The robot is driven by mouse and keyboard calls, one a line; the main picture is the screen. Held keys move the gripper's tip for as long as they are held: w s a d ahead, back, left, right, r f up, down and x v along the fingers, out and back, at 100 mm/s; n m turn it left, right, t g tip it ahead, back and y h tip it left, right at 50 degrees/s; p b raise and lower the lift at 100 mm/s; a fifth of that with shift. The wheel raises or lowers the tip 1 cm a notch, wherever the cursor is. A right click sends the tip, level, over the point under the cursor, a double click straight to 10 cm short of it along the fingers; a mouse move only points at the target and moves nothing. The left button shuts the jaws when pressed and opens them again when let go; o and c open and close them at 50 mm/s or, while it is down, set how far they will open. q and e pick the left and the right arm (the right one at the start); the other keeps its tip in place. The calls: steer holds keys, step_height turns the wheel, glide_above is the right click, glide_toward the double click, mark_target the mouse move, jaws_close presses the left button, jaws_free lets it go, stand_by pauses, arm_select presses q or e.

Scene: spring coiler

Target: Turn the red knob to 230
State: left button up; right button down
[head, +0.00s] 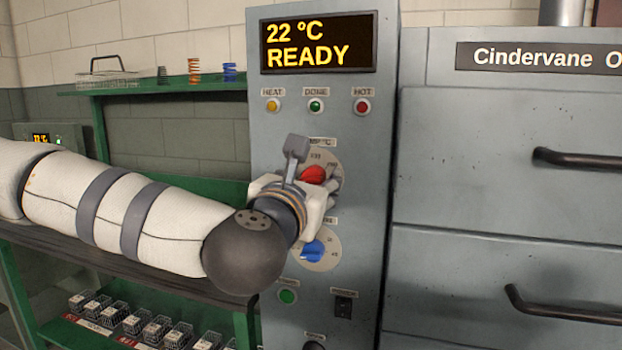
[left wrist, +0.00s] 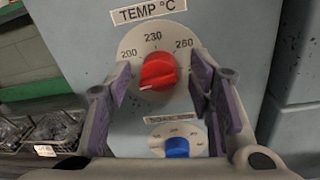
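The red knob (head: 313,174) sits on a round dial on the grey control panel, partly hidden by my left gripper in the head view. In the left wrist view the red knob (left wrist: 159,71) shows under the TEMP °C label (left wrist: 148,11). The dial (left wrist: 132,48) reads 200, 230 and 260, with 230 at the top. A white mark on the knob's lower left edge is turned away from 230. My left gripper (left wrist: 162,82) is open, its purple-padded fingers either side of the knob with gaps. My right gripper is not in view.
A blue knob (left wrist: 177,147) sits just below the red one. The display (head: 318,43) reads 22 °C READY. HEAT, DONE and HOT lamps (head: 315,105) are above; a green button (head: 287,296) and a black switch (head: 343,306) are below. Drawer handles (head: 580,160) stick out at right.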

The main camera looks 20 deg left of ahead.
arm_select(q)
steer(key=c, duration=0.9)
steer(key=shift+o, duration=0.2)
steer(key=shift+m, duration=0.4)
steer(key=m, duration=0.5)
steer(key=shift+f, duration=0.1)
steer(key=shift+w+a+f+m+t+h, duration=0.1)
steer(key=shift+m+t+h, duration=0.15)
steer(key=shift+m, duration=3.45)
steer(key=shift+f+m+t+h, duration=0.15)
steer(key=shift+m+h, duration=0.2)
steer(key=shift+m, duration=3.35)
steer(key=shift+r, duration=0.1)
